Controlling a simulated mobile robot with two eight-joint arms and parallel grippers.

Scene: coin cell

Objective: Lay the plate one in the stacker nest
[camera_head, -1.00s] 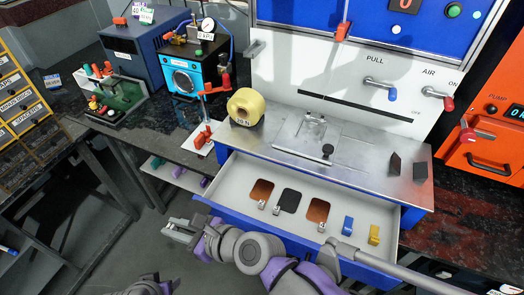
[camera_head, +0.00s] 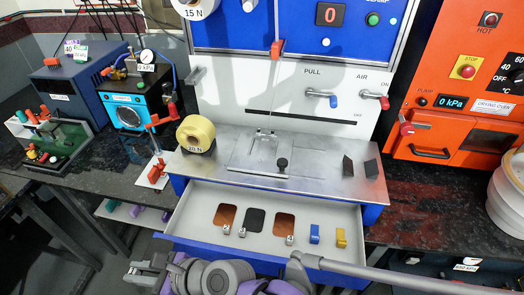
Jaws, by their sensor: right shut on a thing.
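My right gripper (camera_head: 143,273) is low at the left, in front of the open drawer (camera_head: 335,214), pointing left. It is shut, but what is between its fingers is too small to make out. In the drawer lie a copper-coloured plate (camera_head: 226,215), a black plate (camera_head: 254,220) and another copper-coloured plate (camera_head: 284,225), each with a small metal tab at its front. I cannot read which is plate one. On the steel worktop above stands a small clear fixture (camera_head: 265,138) on a flat base, perhaps the stacker nest. My left gripper is not in view.
A blue block (camera_head: 314,234) and a yellow block (camera_head: 341,238) lie at the drawer's right. A black knob (camera_head: 282,165) rises before the fixture. An orange oven (camera_head: 455,120) stands right.

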